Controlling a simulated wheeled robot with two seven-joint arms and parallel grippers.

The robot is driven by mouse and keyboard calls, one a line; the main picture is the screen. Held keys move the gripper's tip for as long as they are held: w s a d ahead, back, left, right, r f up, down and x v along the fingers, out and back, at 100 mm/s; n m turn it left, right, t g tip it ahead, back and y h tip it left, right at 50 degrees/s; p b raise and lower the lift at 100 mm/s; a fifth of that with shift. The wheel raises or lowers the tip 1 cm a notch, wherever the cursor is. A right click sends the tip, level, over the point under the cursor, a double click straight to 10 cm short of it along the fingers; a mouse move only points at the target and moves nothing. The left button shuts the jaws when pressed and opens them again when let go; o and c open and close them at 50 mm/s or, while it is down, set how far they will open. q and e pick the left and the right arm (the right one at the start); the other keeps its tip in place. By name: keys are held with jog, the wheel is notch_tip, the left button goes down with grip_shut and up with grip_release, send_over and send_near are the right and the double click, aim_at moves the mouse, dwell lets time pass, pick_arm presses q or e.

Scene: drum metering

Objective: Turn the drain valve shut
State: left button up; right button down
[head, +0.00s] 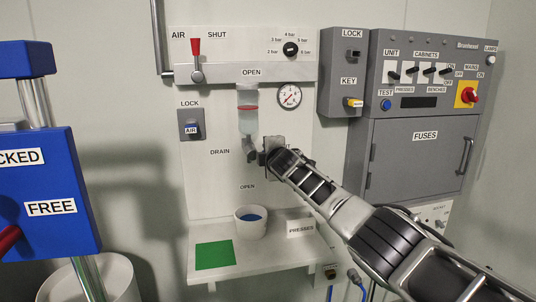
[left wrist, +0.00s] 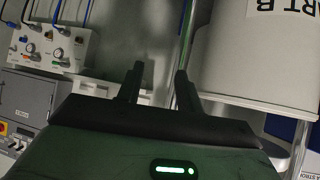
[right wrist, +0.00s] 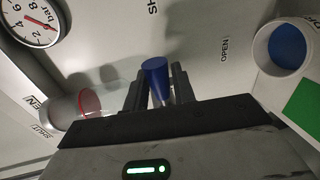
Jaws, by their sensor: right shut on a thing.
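The drain valve (head: 251,154) sits under the clear filter bowl (head: 247,120) on the white wall panel, beside the word DRAIN. In the right wrist view its blue handle (right wrist: 155,69) stands between the fingers of my right gripper (right wrist: 157,88), which is shut on it. In the head view my right gripper (head: 271,151) is just right of the valve body and hides the handle and part of the SHUT label; the OPEN label is below. My left gripper (left wrist: 159,82) is open and empty, away from the panel.
A white cup (head: 250,228) with blue inside stands on the shelf below the valve, beside a green square (head: 214,255). A pressure gauge (head: 289,96) is above right. The grey fuse cabinet (head: 420,150) stands right; a blue stand (head: 45,190) is at left.

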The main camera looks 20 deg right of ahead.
jog(key=c, duration=1.2)
grip_release()
jog(key=shift+s+r, duration=0.1)
jog(key=s+r, duration=0.1)
jog(key=s, duration=0.4)
jog(key=s+r, duration=0.1)
jog(key=s, duration=0.4)
jog(key=s+r, duration=0.1)
jog(key=s, duration=0.4)
jog(key=shift+s+a, duration=0.2)
jog(key=shift+a, duration=0.1)
jog(key=shift+f, duration=0.1)
jog(key=s+a+f+m+g+y, duration=0.2)
jog(key=s+a+f+m, duration=0.15)
jog(key=s+f, duration=0.6)
jog(key=s+a+f+m+g+y, duration=0.15)
jog(key=s+a+f, duration=0.25)
jog(key=f, duration=1.1)
jog(key=s+f+m, duration=0.3)
jog(key=s+f, duration=0.1)
jog(key=s, duration=0.3)
jog(key=s+d+f+m+g, duration=0.1)
jog(key=s+f+m, duration=0.2)
jog(key=s+f, duration=0.2)
jog(key=s+d+f+m+g, duration=0.1)
jog(key=s+f+m, duration=0.3)
jog(key=s, duration=0.6)
jog(key=shift+s+f, duration=0.2)
jog(key=shift+s, duration=0.05)
